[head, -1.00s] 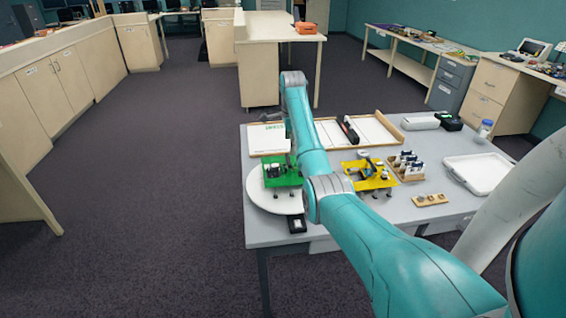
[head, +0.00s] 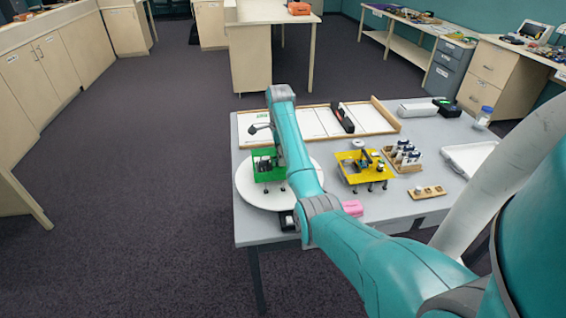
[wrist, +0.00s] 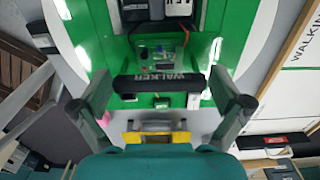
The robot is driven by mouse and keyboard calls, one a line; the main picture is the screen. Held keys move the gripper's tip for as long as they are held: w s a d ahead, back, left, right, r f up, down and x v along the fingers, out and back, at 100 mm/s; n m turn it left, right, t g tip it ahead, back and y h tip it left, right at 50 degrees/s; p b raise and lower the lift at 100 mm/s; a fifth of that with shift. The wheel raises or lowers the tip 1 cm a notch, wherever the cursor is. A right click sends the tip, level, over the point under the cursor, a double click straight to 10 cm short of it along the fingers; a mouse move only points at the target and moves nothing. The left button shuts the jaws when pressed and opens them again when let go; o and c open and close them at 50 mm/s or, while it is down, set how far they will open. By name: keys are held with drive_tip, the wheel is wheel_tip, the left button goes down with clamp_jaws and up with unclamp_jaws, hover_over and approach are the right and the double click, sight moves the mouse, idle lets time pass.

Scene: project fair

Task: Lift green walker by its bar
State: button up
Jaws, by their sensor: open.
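The green walker (head: 268,170) stands on a round white disc (head: 252,198) at the left of the table, partly hidden by my arm in the head view. In the wrist view its green body (wrist: 118,58) fills the middle, with black and electronic parts on top. Its black bar (wrist: 138,87), lettered WALKER, lies crosswise between the two fingers of my gripper (wrist: 160,80). The fingers are spread wide, one beyond each end of the bar. I see no finger gripping it, and cannot tell the remaining height gap.
A yellow walker (head: 362,172) stands right of the disc. A pink block (head: 352,208) lies near the front edge.

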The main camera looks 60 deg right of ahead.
drive_tip(key=shift+f, duration=1.05)
drive_tip(key=c, duration=1.1)
